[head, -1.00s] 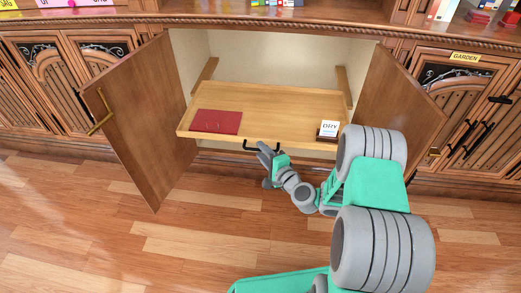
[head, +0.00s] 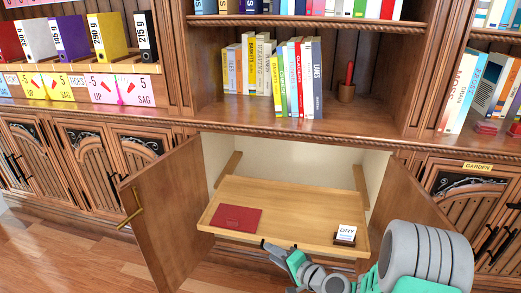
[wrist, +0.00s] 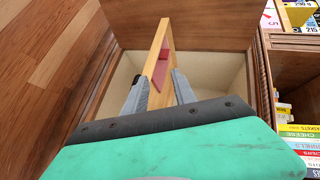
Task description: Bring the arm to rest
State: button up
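My gripper (wrist: 159,90) shows in the wrist view with its two grey fingers apart and nothing visible held between them. In the head view the gripper (head: 265,244) is low at the front edge of the pulled-out wooden tray (head: 285,208). I cannot tell whether it touches the tray. The tray's front handle cannot be made out now. In the wrist view the tray (wrist: 157,50) appears on edge beyond the fingers. A red book (head: 236,218) lies flat at the tray's left, and a small stand with a DRY card (head: 346,233) stands at its right front.
The cabinet's left door (head: 168,215) and right door (head: 405,205) stand open on both sides of the tray. Above are a shelf with books (head: 295,75) and a pen cup (head: 347,92). Several coloured binders (head: 72,38) stand at upper left. Wooden floor is clear at lower left.

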jog(key=s+r+n+g+h+p, duration=0.1)
jog(key=s+r+n+g+p, duration=0.2)
jog(key=r, duration=0.4)
jog(key=s+r+n+g+h+p, duration=0.1)
jog(key=r+n+p, duration=0.1)
jog(key=r+p, duration=0.4)
jog(key=s+r+n+g+h+p, duration=0.1)
jog(key=s+r+n+g+p, duration=0.15)
jog(key=r, duration=0.55)
jog(key=s+d+r+h+p, duration=0.3)
jog(key=s+d+r+p, duration=0.1)
jog(key=r, duration=0.5)
jog(key=s+d+r+g+h+p, duration=0.1)
jog(key=s+d+r+h+p, duration=0.1)
jog(key=s+d+r+p, duration=0.2)
jog(key=s+r+n+p, duration=0.1)
jog(key=s+r+p, duration=0.2)
jog(key=s+r, duration=0.1)
jog(key=shift+s+d+r+h, duration=0.3)
jog(key=shift+r+h, duration=0.1)
jog(key=shift+r, duration=0.5)
jog(key=shift+g, duration=0.25)
